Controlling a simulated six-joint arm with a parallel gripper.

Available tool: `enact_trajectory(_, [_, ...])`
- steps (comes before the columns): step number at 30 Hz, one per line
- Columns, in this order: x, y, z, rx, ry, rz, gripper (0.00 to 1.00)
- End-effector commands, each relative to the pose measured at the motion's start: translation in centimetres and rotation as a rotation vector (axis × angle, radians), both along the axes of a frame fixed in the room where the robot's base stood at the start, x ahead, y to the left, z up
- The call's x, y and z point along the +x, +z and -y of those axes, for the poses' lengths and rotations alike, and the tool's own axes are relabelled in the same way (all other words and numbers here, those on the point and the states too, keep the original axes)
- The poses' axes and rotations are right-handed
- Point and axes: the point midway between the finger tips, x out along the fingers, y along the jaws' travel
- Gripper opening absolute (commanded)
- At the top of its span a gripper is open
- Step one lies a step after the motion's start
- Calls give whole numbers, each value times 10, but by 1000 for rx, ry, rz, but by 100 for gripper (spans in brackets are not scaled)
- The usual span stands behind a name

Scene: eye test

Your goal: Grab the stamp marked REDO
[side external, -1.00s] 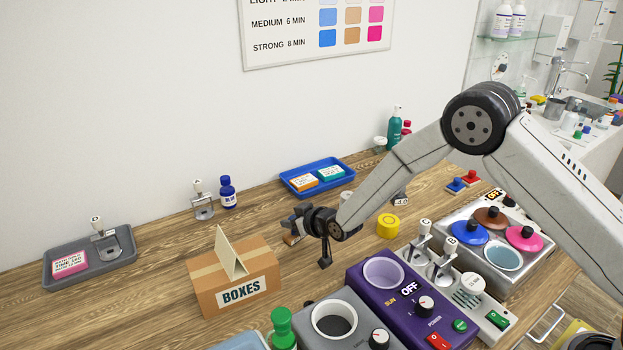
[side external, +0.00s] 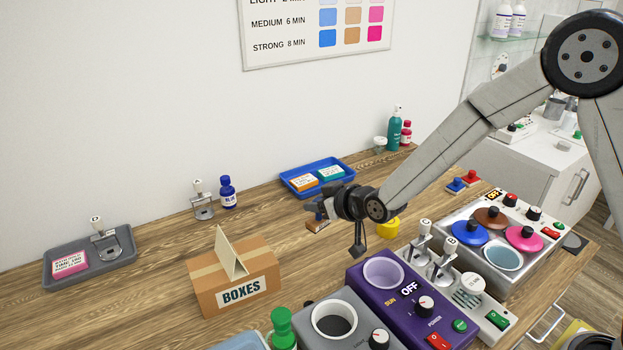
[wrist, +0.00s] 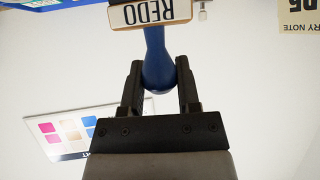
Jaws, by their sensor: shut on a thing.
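The REDO stamp (wrist: 152,14) has a pale wooden base with a white label and a blue handle (wrist: 157,58). The label reads upside down at the top of the wrist view. My gripper (wrist: 160,66) is shut on the blue handle, one black finger on each side. In the side view my gripper (side external: 319,208) is over the counter in front of the blue tray, and the stamp's wooden base (side external: 316,226) shows just below it. Whether the base touches the counter cannot be told.
A blue tray (side external: 296,189) with orange and teal boxes lies behind my gripper. A BOXES carton (side external: 230,288) stands at front left, a purple warmer (side external: 397,311) at front right. A yellow item (side external: 388,228) sits just right. Blue and red stamps (side external: 456,186) stand farther right.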

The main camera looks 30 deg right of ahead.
Motion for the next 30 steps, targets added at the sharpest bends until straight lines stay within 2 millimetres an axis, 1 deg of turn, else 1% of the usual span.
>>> enact_trajectory(1, [-8,4,1,0,0,1,0])
enact_trajectory(6, [-30,14,5,1,1,2,0])
enact_trajectory(13, [-48,23,9,1,1,2,0])
enact_trajectory(19, [-55,25,10,1,1,1,0])
enact_trajectory(30, [-56,25,11,0,0,1,0])
